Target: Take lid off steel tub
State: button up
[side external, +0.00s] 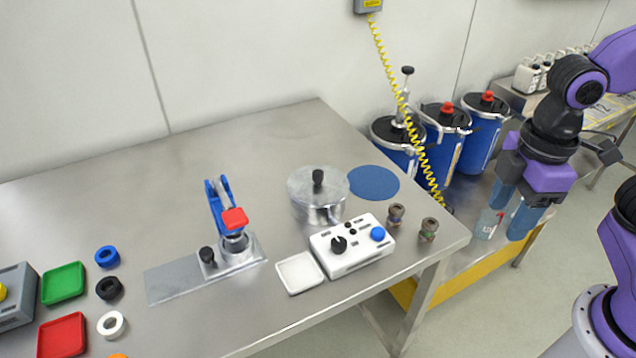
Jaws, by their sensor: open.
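The steel tub (321,214) stands upright on the metal table, right of its middle. Its round steel lid (302,184) sits on top, with a black knob (318,178) standing up at its centre. My gripper (507,216) is at the right of the picture, beyond the table's right edge and well apart from the tub. Its two blue fingers point down and are spread open. I see nothing held between them.
A white control box (352,246) and white tray (300,273) stand in front of the tub. A blue disc (374,183) lies behind it to the right. Two small knobbed parts (396,214) sit near the right edge. A yellow coiled cable (402,104) hangs behind.

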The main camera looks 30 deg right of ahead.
jog(key=w+a+r+n, duration=0.1)
jog(key=w+a+r, duration=0.2)
jog(key=w+a, duration=0.45)
jog(key=w+a+r, duration=0.3)
jog(key=w+a, duration=0.2)
jog(key=w, duration=0.5)
notch_tip(320, 180, up, 2)
jog(key=n+h, duration=0.2)
send_over(318, 172)
jog(key=a, duration=0.2)
jog(key=shift+w+a, duration=0.1)
jog(key=shift+w, duration=0.3)
jog(key=f, duration=0.5)
jog(key=d+f, duration=0.1)
jog(key=f, duration=0.5)
jog(key=d+f, duration=0.1)
jog(key=f, duration=0.5)
jog(key=shift+s, duration=0.35)
jog(key=shift+r, duration=0.1)
grip_shut()
